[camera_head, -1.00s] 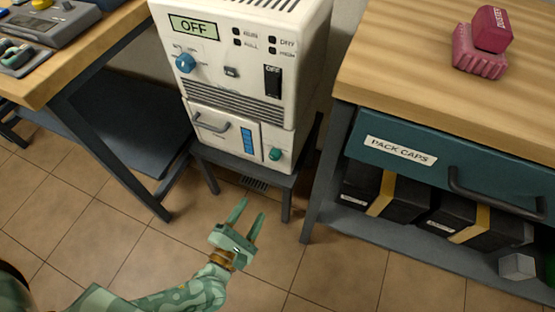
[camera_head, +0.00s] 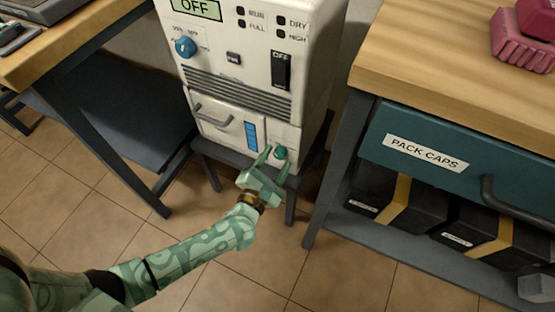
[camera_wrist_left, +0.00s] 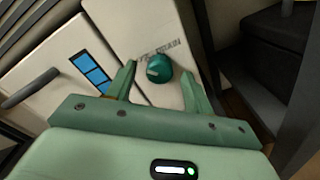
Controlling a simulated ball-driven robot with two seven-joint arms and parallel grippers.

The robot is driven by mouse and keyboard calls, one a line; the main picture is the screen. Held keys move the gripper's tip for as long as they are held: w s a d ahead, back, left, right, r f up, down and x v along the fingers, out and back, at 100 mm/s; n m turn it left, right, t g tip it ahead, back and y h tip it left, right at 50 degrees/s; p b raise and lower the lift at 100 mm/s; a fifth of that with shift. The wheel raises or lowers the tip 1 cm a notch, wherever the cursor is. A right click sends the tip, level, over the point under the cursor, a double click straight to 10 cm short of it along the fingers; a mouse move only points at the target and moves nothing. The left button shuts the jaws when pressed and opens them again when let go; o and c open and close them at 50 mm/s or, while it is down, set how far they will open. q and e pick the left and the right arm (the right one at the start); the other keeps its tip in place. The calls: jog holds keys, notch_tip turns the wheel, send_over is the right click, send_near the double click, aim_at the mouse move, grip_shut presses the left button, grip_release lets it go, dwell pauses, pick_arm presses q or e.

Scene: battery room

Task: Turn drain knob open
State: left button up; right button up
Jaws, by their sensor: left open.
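The drain knob (camera_head: 280,153) is a small round green knob low on the front of the white dehumidifier-like machine (camera_head: 232,100). In the left wrist view the knob (camera_wrist_left: 159,68) sits below the partly hidden lettering ending in "DRAIN". My left gripper (camera_head: 272,160) is open, with its fingertips close to the knob in the head view. In the left wrist view the fingers (camera_wrist_left: 158,78) stand to the left and right of the knob, with gaps showing; I cannot tell their depth from the panel. My right gripper is not in view.
The machine stands on a dark low stand (camera_head: 236,158). A blue knob (camera_head: 185,47), black switch (camera_head: 281,70) and front handle (camera_head: 212,116) are above or left of the drain knob. A bench with a teal drawer (camera_head: 375,140) is at right, a wooden table (camera_head: 75,50) at left.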

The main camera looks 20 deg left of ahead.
pick_arm(q)
jog(key=shift+w, duration=0.25)
jog(key=c, duration=1)
